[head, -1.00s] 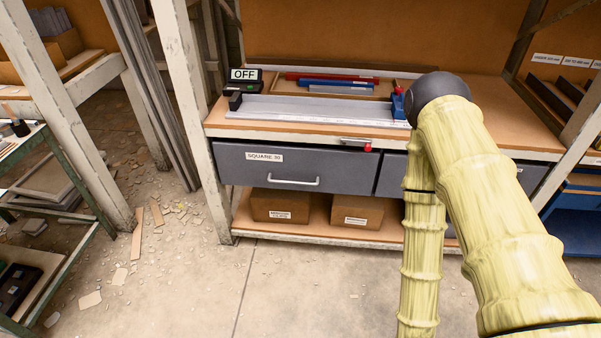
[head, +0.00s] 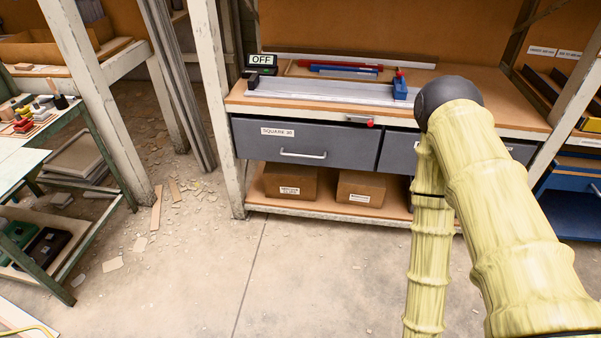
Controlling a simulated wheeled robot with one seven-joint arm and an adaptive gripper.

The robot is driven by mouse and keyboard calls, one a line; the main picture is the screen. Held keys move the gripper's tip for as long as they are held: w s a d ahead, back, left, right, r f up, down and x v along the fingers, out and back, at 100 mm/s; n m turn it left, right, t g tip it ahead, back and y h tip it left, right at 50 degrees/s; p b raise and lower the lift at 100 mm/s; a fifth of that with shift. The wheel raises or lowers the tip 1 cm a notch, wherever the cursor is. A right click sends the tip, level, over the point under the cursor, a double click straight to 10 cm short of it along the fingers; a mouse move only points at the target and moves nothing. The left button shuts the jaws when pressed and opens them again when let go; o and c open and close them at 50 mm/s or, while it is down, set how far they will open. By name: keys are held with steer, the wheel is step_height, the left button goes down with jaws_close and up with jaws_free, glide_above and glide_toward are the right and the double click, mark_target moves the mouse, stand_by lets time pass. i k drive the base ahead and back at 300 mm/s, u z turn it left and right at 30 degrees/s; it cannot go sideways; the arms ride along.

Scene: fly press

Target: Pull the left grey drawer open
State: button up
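The left grey drawer (head: 340,148) sits under the bench top in the head view. It looks shut, with a white label reading about "SQUARE 30" and a pale bar handle (head: 303,155) on its front. A second grey drawer (head: 397,152) is to its right, partly hidden behind my yellowish, padded arm. My arm comes in from the lower right, bends near the bench front and runs down out of the bottom edge. My gripper is out of view. Nothing is seen touching the left drawer or its handle.
The bench top (head: 500,105) carries a long grey metal bar (head: 320,92), red and blue bars, and an "OFF" sign (head: 261,60). Two cardboard boxes (head: 290,183) are on the shelf below. A green cart (head: 100,150) stands left. Open floor (head: 300,270) lies in front, with debris at left.

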mark_target(299, 143)
steer(key=z, duration=0.05)
steer(key=k, duration=0.55)
steer(key=u, duration=0.75)
steer(key=i, duration=1.3)
steer(key=z, duration=0.4)
